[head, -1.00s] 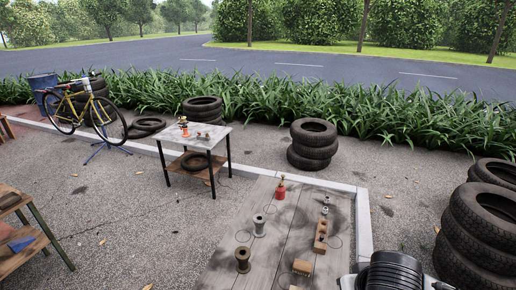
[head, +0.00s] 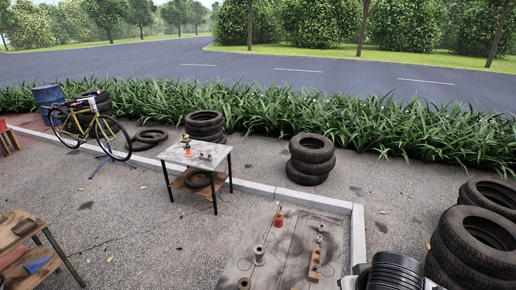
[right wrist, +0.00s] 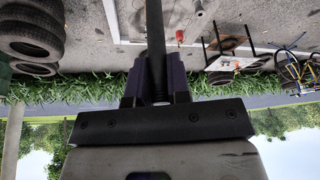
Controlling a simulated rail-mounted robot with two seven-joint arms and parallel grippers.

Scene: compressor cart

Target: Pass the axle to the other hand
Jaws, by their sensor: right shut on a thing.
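In the right wrist view, my right gripper (right wrist: 158,78) is shut on a dark, straight rod, the axle (right wrist: 155,30). The axle runs from between the two fingers up to the top edge of that view, and its far end is cut off there. The axle does not show clearly in the head view. At the bottom right of the head view only a black ribbed part and a grey part of what seems to be my arm show. My left gripper is in neither view.
A grey planked surface (head: 290,240) holds a red bottle (head: 278,219), metal spools (head: 259,255) and a wooden block (head: 314,265). A small table (head: 172,151) stands beyond it. Tyre stacks stand at the middle (head: 311,160) and right (head: 470,240). A wooden bench (head: 25,232) is at lower left.

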